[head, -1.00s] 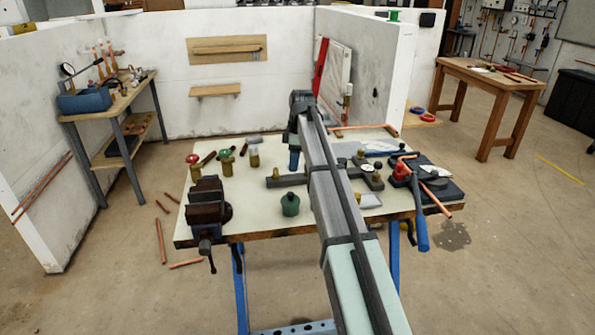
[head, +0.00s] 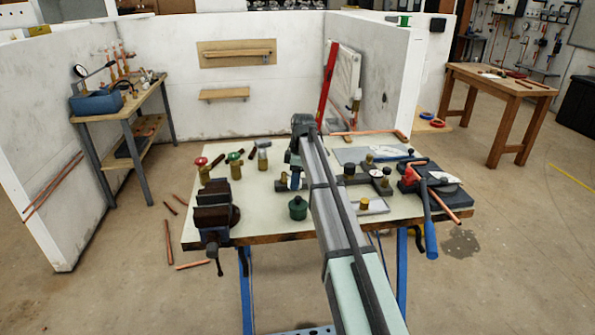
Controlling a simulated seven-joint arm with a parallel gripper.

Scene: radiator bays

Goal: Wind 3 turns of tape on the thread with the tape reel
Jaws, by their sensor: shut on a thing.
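My gripper (head: 295,180) points down over the middle of the bench, left of my arm's forearm. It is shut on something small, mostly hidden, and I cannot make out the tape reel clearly. A low dark holder (head: 281,185) with a small brass piece is right beside the fingertips, on their left. I cannot tell whether they touch. Other brass fittings (head: 349,169) stand on dark blocks right of the forearm. The thread itself is too small to tell, and no tape shows.
Valves with red (head: 201,163) and green (head: 234,157) handwheels stand behind the vise. A blue-handled bender (head: 430,225) is at the right edge.

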